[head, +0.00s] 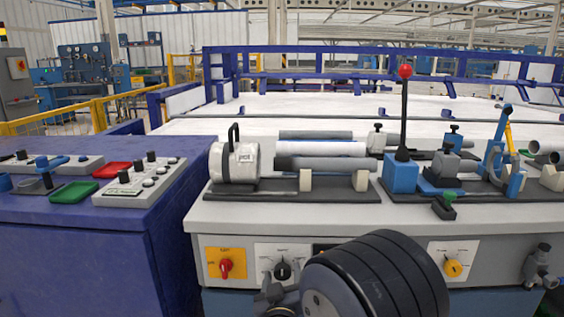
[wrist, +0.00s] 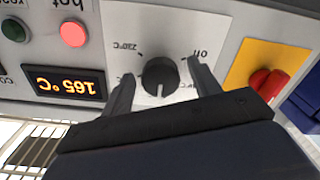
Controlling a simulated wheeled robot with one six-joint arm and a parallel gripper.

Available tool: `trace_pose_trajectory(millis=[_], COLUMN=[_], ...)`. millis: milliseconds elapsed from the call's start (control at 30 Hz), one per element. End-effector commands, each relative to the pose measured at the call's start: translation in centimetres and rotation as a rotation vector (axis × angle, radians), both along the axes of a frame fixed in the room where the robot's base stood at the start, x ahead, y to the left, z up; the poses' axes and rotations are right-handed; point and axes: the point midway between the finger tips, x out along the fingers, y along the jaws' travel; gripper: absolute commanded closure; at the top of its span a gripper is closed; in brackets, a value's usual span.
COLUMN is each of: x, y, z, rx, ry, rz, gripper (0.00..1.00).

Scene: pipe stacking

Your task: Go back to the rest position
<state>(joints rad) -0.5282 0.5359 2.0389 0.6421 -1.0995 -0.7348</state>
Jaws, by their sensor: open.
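My gripper (head: 275,293) is in front of the grey machine's front panel, just below the black dial (head: 283,268) in the head view. The wrist view shows my gripper (wrist: 161,71) open, with one finger on each side of the black dial (wrist: 160,76). There is a gap between each finger and the dial, and nothing is held. Whether the fingertips reach as deep as the dial is unclear. My dark arm link hides part of the panel in the head view.
A red knob on a yellow plate (head: 226,264) is left of the dial; a yellow knob (head: 453,267) is farther right. The wrist view shows a 165 °C display (wrist: 64,82). Grey pipes (head: 320,148) lie on the bench above. A blue console (head: 75,235) stands left.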

Motion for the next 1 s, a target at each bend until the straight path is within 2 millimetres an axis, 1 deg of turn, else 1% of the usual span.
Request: trace_pose_trajectory(millis=[33,433,533,700,833,1000], x=[0.0,0.0,-2.2,-5.7,-8.1,-10.7], y=[0.0,0.1,0.3,0.5,0.5,0.6], z=[-0.2,-0.2,0.2,0.2,0.2,0.1], rx=[0.043,0.413,0.411,0.409,0.408,0.407], ry=[-0.002,-0.016,-0.012,-0.010,-0.012,-0.012], rz=[0.000,0.001,0.006,0.006,0.006,0.006], gripper=[0.41,0.41,0.41,0.41,0.41,0.41])
